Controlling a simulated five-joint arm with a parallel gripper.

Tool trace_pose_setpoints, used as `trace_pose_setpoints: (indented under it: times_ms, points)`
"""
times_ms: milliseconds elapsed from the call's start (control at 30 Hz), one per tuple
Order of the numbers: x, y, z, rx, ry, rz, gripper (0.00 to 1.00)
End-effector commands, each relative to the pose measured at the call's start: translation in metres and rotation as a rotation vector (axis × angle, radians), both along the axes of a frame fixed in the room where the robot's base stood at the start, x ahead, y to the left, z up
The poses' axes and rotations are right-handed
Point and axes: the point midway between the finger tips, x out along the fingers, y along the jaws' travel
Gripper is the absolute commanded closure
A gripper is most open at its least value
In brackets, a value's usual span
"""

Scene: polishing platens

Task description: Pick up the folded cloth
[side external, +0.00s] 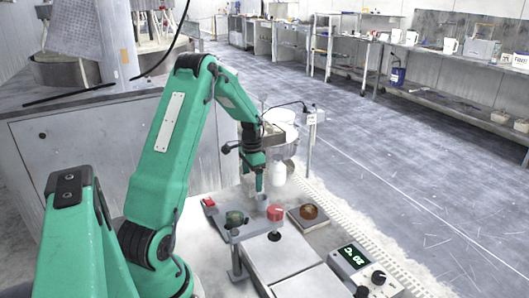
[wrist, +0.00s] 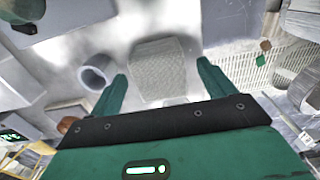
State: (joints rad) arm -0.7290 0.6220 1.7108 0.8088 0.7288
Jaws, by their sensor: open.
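The folded cloth (wrist: 160,62) is a pale grey, ribbed, roughly square pad lying flat on the light surface in the wrist view. My gripper (wrist: 162,69) is open, with one green finger to the left of the cloth and one to the right. The lower edge of the cloth is close to the dark gripper body. Nothing is held. In the side external view my gripper (side external: 259,186) points down above the bench; I cannot make out the cloth there.
A grey hollow cup (wrist: 97,70) stands just left of the left finger. In the side view, a red round piece (side external: 275,213), a greenish piece (side external: 235,218), an amber disc (side external: 308,211) and a white bottle (side external: 278,173) are close by. A temperature controller (side external: 362,272) sits at front right.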

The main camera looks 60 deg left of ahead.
Motion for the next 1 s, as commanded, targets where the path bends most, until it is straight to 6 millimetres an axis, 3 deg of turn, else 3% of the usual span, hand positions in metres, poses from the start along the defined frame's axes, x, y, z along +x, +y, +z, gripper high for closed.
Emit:
trace_pose_setpoints:
  times_ms: [333,500,600,1000]
  points:
    - [0.0001,0.0,0.0005,0.0,0.0,0.0,0.18]
    - [0.0001,0.0,0.0006,0.0,0.0,0.0,0.52]
    - [0.0001,0.0,0.0006,0.0,0.0,0.0,0.66]
    - [0.0004,0.0003,0.0055,0.001,-0.001,0.0,0.66]
